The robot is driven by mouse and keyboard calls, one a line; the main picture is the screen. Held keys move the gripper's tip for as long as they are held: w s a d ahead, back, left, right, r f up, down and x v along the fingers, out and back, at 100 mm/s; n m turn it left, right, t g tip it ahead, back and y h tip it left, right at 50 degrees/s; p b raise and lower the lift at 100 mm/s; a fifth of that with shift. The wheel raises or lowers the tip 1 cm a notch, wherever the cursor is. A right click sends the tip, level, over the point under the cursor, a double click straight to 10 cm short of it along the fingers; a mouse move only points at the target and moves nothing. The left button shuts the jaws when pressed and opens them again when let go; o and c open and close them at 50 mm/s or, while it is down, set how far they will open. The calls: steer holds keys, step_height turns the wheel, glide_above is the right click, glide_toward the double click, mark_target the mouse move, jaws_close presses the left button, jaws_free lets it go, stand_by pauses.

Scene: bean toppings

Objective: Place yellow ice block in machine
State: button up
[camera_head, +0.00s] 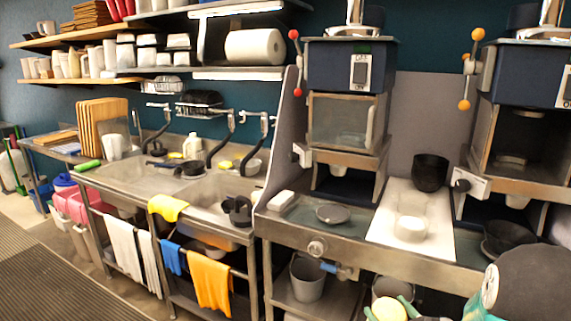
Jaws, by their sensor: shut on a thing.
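My gripper (391,304) shows at the bottom edge of the head view, right of centre, with green fingertips. It is shut on the pale yellow ice block (389,311), whose lower part is cut off by the frame. Two blue-and-steel machines stand on the counter. The left machine (332,66) has a clear front door (341,121) that looks closed. The right machine (545,77) has an open chamber (528,135). The gripper and block are in front of the counter, apart from both machines.
A dark pan (508,237) sits below the right machine. Sinks (205,197) and cloths are at left.

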steer(key=a+f+n+g+y, duration=0.1)
steer(key=a+f+n+y, duration=0.1)
steer(key=a+f, duration=0.8)
steer(key=shift+w+f+n+g+y, duration=0.3)
steer(key=shift+f+y, duration=0.45)
steer(key=shift+y, duration=0.15)
step_height(320, 180, down, 7)
steer(key=w+m+t+h, duration=0.2)
steer(key=m+h, duration=0.3)
steer(key=h, duration=0.3)
steer(key=shift+w+m+h, duration=0.4)
steer(key=shift+r, duration=0.1)
steer(key=d, duration=0.6)
steer(key=shift+w+d, duration=0.15)
steer(key=shift+d, duration=0.25)
